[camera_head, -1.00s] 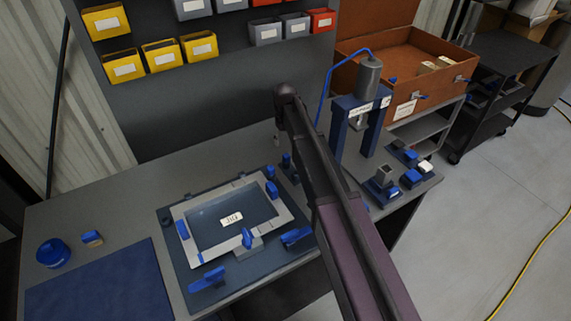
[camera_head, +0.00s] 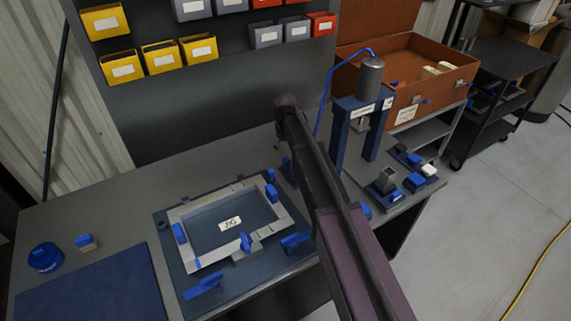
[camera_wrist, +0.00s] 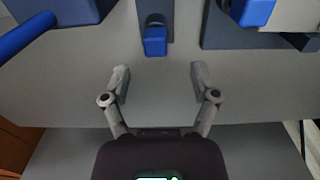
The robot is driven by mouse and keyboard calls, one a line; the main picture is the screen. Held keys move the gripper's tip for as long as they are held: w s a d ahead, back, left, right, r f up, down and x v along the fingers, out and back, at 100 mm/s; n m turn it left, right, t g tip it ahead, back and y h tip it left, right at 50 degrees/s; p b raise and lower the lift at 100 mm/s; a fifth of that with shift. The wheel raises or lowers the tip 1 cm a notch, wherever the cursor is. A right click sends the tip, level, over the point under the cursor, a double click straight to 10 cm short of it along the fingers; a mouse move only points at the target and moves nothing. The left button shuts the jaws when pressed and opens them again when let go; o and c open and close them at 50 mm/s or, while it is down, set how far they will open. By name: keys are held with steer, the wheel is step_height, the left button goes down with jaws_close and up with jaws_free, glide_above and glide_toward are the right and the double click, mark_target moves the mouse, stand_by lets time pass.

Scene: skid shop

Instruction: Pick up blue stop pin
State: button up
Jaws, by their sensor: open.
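A small blue piece that looks like the blue stop pin (camera_wrist: 155,40) stands on a narrow dark base (camera_wrist: 155,10) at the top middle of the wrist view. In the head view, a blue piece (camera_head: 287,161) shows between the jig and my arm, probably the same one, partly hidden by the arm. My gripper (camera_wrist: 159,72) is open and empty in the wrist view. Its two fingers are apart, and the blue piece lies beyond the fingertips, near the middle of the gap.
The jig (camera_head: 180,215) with blue clamps lies left of my arm. A blue press frame (camera_head: 341,135) with a hose stands to the right. Blue parts sit on the bench's right end. A blue mat (camera_head: 90,290) and blue round tub (camera_head: 45,257) are at left.

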mark_target(286, 159)
steer(key=shift+d+f+b, duration=0.2)
steer(key=shift+f+b, duration=2.35)
steer(key=shift+f, duration=0.05)
jaws_close()
